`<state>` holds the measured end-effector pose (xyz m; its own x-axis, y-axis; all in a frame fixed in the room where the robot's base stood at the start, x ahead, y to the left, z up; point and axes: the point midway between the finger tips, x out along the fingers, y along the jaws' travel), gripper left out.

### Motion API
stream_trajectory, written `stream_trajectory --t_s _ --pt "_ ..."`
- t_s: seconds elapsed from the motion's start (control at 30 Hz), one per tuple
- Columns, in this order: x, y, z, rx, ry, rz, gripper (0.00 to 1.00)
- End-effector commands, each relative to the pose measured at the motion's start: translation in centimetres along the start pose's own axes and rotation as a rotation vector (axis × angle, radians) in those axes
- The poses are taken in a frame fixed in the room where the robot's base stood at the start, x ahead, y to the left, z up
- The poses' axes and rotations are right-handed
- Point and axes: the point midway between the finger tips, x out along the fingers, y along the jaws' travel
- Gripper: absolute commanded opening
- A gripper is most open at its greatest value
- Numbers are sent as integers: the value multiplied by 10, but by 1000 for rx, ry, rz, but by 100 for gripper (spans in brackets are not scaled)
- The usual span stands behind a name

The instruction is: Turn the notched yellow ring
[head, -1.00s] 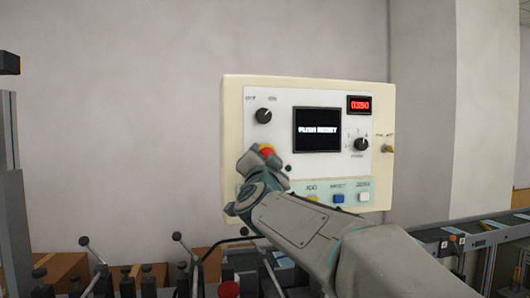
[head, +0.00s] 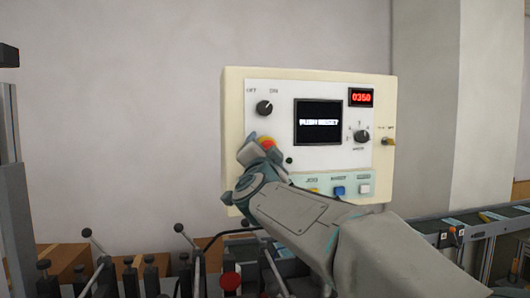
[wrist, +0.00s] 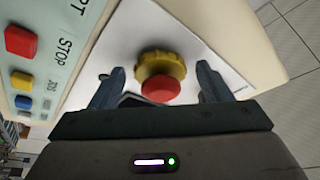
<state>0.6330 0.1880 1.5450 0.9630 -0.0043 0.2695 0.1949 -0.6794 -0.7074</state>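The notched yellow ring (wrist: 160,66) sits on the panel around the base of a red mushroom button (wrist: 161,89) in the wrist view. My gripper (wrist: 158,82) has its two fingers spread apart, one on each side of the ring, with gaps visible between fingers and ring. In the head view my gripper (head: 258,150) is at the left part of the control panel (head: 310,82). There the red button (head: 265,141) shows just past it, with a little yellow; most of the ring is hidden behind my gripper.
The panel carries an ON/OFF knob (head: 264,107), a screen (head: 318,121), a selector knob (head: 362,136), a key-like switch (head: 388,141) and a lower button row with a blue button (head: 339,191). Levers and clamps (head: 180,228) stand below left. A conveyor (head: 480,222) runs at right.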

Motion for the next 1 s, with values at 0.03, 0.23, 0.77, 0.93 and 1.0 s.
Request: stream_trajectory --t_s 0.03,0.23,0.77,0.93,1.0 --pt "0 0 0 0 0 0 71" --pt "-9 0 0 0 0 -2 71" --pt "-111 1 1 0 1 -2 71" --pt "-131 0 1 1 0 -2 71" --pt "-135 0 0 1 0 0 71"
